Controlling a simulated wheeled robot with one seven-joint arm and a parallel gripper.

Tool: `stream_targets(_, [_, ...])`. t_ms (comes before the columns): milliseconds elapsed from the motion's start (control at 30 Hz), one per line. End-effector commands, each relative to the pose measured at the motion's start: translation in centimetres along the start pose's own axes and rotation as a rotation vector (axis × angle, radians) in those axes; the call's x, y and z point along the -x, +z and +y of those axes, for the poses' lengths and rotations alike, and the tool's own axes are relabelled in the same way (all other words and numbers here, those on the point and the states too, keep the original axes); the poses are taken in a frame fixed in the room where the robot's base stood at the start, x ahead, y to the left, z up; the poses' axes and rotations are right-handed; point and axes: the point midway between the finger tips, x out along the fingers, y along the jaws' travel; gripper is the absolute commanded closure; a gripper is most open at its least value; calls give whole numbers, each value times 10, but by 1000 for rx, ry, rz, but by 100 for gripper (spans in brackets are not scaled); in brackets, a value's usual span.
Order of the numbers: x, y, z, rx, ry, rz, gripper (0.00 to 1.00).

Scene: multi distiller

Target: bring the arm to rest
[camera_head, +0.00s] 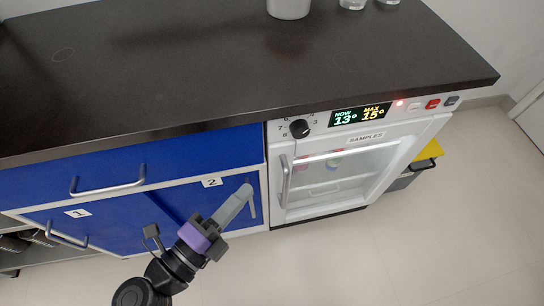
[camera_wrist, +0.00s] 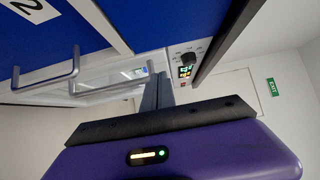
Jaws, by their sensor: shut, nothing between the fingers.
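My gripper (camera_head: 236,202) is shut and empty, in front of the blue cabinet door marked 2 and to the left of the small fridge. In the head view my arm comes up from the bottom edge, with a purple band behind the grey fingers. In the wrist view the fingers of my gripper (camera_wrist: 158,92) point away from the camera, above the purple housing. Whether the fingertips touch the door 2 handle (camera_head: 251,200) cannot be told.
The blue cabinet (camera_head: 130,185) and the white fridge (camera_head: 330,165) labelled SAMPLES stand under a dark worktop (camera_head: 220,70). The fridge display reads now 13, max 15. A grey and yellow bin (camera_head: 412,168) stands right of the fridge. The floor (camera_head: 430,235) in front is clear.

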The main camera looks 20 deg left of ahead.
Motion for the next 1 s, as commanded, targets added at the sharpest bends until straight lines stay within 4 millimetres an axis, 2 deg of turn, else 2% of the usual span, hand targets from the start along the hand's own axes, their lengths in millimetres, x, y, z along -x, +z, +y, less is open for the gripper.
stream_targets(233, [1,1,0,5,1,-4,100])
stream_targets(333, [0,9,-3,28,-6,-38,100])
stream_targets(367, [-4,10,-8,41,-19,-49,100])
stream_targets(433, [-20,-5,-16,96,-45,-45,100])
stream_targets(533, [-33,-37,-18,196,-52,-34,100])
stream_targets(667, [-32,-86,-10,361,-34,-35,100])
stream_targets(767, [-21,-132,0,524,-5,-51,100])
stream_targets(1000, [24,-256,18,989,73,-151,100])
